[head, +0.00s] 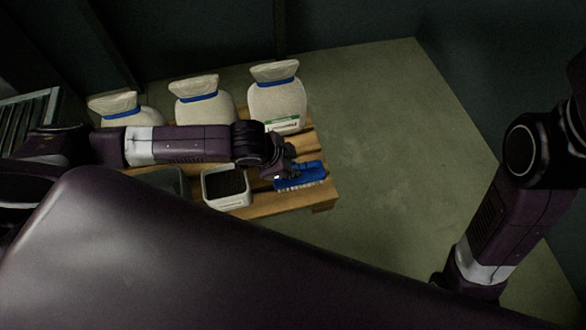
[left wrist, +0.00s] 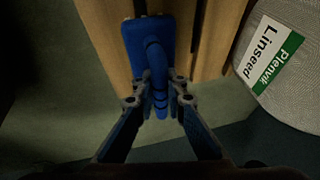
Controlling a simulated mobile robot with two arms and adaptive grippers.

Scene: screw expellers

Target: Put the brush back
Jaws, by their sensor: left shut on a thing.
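A blue brush with pale bristles (head: 301,176) is at the right end of a wooden pallet (head: 265,206) in the head view. In the left wrist view the brush (left wrist: 147,42) has its flat head over the pallet slats and its handle between my fingers. My left gripper (left wrist: 160,88) is shut on the brush handle; it also shows in the head view (head: 283,172). Whether the brush touches the slats cannot be told. My right arm shows at the right of the head view, but its gripper is out of view.
Several tied white sacks stand along the back of the pallet; the rightmost sack (head: 277,102) is labelled Linseed. A white tub with dark contents (head: 226,187) and a grey bin (head: 163,180) stand left of the brush. The floor (head: 385,140) to the right is clear.

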